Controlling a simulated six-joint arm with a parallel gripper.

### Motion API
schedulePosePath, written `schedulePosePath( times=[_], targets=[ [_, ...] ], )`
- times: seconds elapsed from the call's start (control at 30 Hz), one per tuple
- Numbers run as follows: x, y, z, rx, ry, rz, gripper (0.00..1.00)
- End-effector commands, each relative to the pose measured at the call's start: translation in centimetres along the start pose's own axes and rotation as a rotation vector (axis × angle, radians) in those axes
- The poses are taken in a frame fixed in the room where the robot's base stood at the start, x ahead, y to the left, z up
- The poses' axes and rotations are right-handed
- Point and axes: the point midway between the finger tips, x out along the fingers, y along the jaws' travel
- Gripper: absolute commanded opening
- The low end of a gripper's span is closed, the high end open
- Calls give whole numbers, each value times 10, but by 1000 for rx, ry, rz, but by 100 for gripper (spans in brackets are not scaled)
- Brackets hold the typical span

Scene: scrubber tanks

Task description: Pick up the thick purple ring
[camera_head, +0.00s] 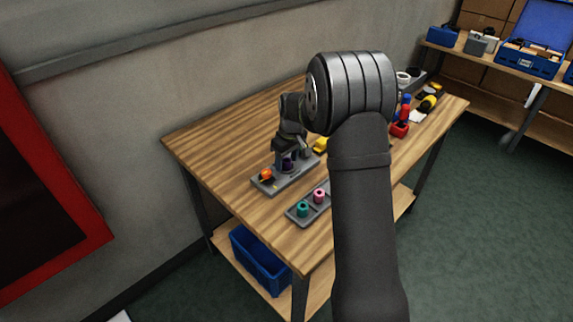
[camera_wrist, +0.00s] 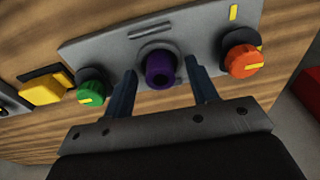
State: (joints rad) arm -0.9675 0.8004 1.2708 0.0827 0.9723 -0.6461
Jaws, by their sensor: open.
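The thick purple ring (camera_wrist: 160,69) stands on a grey plate (camera_wrist: 110,48) on the wooden table, seen in the wrist view. In the head view the purple ring (camera_head: 287,163) shows partly, under my gripper (camera_head: 287,153). In the wrist view my gripper (camera_wrist: 163,92) is open, with one finger on each side of the ring. The ring lies between and slightly beyond the fingertips. I cannot tell whether either finger touches it. Nothing is held.
On the same plate, an orange knob (camera_wrist: 241,54) stands right of the ring and a green knob (camera_wrist: 92,88) left. A yellow block (camera_wrist: 42,90) lies further left. My arm hides part of the table.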

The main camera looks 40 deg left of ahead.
Motion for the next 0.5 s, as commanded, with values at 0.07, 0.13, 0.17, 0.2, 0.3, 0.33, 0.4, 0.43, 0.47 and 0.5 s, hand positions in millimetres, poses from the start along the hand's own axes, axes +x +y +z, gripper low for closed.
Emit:
schedulePosePath(
  times=[0.07, 0.13, 0.17, 0.2, 0.3, 0.33, 0.4, 0.43, 0.47, 0.5],
  targets=[
    [0, 0, 0, 0, 1, 0, 53],
    [0, 0, 0, 0, 0, 0, 53],
    [0, 0, 0, 0, 0, 0, 49],
    [0, 0, 0, 0, 0, 0, 41],
    [-1, 0, 0, 0, 0, 0, 22],
    [-1, 0, 0, 0, 0, 0, 16],
    [-1, 0, 0, 0, 0, 0, 2],
    [-1, 0, 0, 0, 0, 0, 0],
    [-1, 0, 0, 0, 0, 0, 0],
    [-1, 0, 0, 0, 0, 0, 0]
  ],
)
